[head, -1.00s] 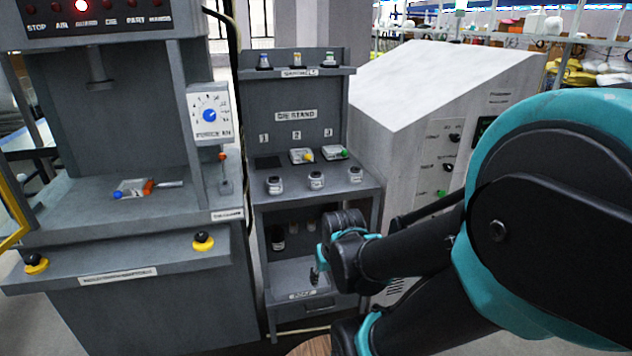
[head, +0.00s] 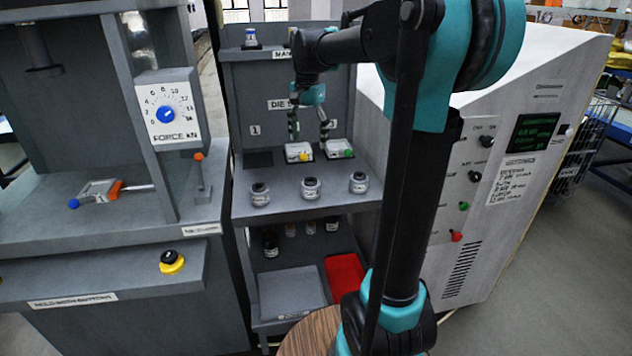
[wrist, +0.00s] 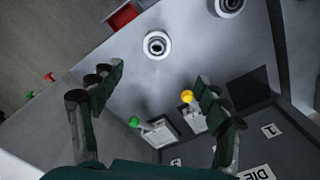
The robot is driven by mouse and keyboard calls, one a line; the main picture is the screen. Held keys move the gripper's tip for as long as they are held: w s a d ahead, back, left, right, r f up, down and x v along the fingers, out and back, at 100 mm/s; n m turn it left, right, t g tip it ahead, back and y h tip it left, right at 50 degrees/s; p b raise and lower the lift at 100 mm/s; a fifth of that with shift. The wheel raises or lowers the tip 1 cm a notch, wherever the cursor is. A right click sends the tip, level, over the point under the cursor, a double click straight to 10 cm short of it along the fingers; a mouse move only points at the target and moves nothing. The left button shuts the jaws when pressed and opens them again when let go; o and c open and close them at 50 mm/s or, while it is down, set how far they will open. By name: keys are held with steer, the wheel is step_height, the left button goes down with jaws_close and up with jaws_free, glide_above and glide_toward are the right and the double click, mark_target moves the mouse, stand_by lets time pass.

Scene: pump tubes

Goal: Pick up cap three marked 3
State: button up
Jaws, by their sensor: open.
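Three small pale jars with round dark-centred tops stand in a row at the front of the die stand shelf: left jar (head: 260,195), middle jar (head: 311,188) and right jar (head: 358,183). I cannot read a 3 on any of them. The right jar also shows in the wrist view (wrist: 157,45), ahead of the fingertips; the middle jar (wrist: 230,6) is at the top edge. My gripper (head: 309,135) is open and empty, fingers pointing down above the back of the shelf.
Behind the jars lie a die with a yellow knob (head: 299,152), a die with a green knob (head: 338,149) and a dark empty slot (head: 259,159). A red bin (head: 345,274) is below. The press (head: 100,215) stands left; a slanted white console (head: 510,130) stands right.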

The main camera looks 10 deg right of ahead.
mark_target(311, 180)
step_height(311, 180, down, 11)
steer(key=shift+w, duration=0.1)
steer(key=shift+s+d+f, duration=0.15)
steer(key=shift+f, duration=1.4)
steer(key=shift+s+d+f, duration=0.1)
steer(key=shift+f, duration=1.45)
steer(key=c, duration=1.5)
steer(key=shift+r, duration=0.1)
